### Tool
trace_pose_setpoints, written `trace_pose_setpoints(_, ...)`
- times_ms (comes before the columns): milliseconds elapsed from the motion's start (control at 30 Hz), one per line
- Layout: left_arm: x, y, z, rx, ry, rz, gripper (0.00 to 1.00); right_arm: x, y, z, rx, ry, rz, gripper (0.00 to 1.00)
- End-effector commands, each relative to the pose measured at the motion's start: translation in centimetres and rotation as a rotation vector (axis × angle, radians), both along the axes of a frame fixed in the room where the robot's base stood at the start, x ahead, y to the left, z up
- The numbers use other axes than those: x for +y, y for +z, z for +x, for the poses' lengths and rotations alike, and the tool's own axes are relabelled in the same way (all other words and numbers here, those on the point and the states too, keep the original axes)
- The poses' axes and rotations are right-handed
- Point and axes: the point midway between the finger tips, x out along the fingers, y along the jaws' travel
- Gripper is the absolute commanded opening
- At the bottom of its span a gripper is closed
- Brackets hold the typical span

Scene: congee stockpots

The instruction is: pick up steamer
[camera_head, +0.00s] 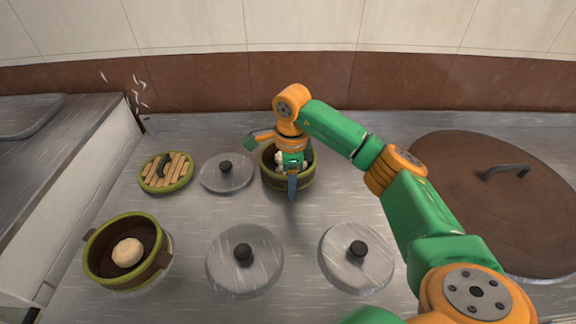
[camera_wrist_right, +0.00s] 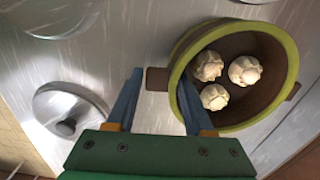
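A round steamer with a green rim and brown inside (camera_head: 272,180) stands at the back middle of the counter, partly hidden by my right gripper (camera_head: 291,184). In the right wrist view the steamer (camera_wrist_right: 240,122) holds three pale buns (camera_wrist_right: 243,70) and has a small brown side handle. My right gripper (camera_wrist_right: 160,80) is open there, with one finger outside the steamer near that handle and the other overlapping its rim. Whether they touch is unclear. A second steamer (camera_head: 96,270) at front left holds one round bun (camera_head: 127,252). My left gripper is not in view.
Metal lids with black knobs lie at the back (camera_head: 226,172), front middle (camera_head: 245,270) and front right (camera_head: 352,268). A slatted round lid (camera_head: 165,172) lies at back left. A large brown lid (camera_head: 480,210) fills the right. A wall closes the back.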

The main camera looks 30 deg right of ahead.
Motion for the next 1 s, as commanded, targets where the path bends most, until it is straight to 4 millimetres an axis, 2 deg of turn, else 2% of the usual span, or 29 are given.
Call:
trace_pose_setpoints(33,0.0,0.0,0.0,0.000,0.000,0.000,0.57,0.0,0.0,0.0,0.000,0.000,0.000,0.35)
trace_pose_setpoints(167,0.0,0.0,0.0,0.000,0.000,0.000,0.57,0.0,0.0,0.0,0.000,0.000,0.000,0.00)
trace_pose_setpoints(567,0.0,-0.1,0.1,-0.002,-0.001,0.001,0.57,0.0,0.5,0.0,-0.002,0.000,-0.001,0.00)
trace_pose_setpoints(800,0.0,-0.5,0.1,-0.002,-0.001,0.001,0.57,0.0,3.1,0.1,-0.004,0.000,0.000,0.00)
trace_pose_setpoints(967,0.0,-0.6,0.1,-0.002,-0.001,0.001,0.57,1.1,5.2,-1.3,-0.004,0.004,0.000,0.00)
trace_pose_setpoints(1000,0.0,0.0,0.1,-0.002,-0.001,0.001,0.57,1.3,6.1,-1.6,-0.006,0.003,-0.002,0.00)
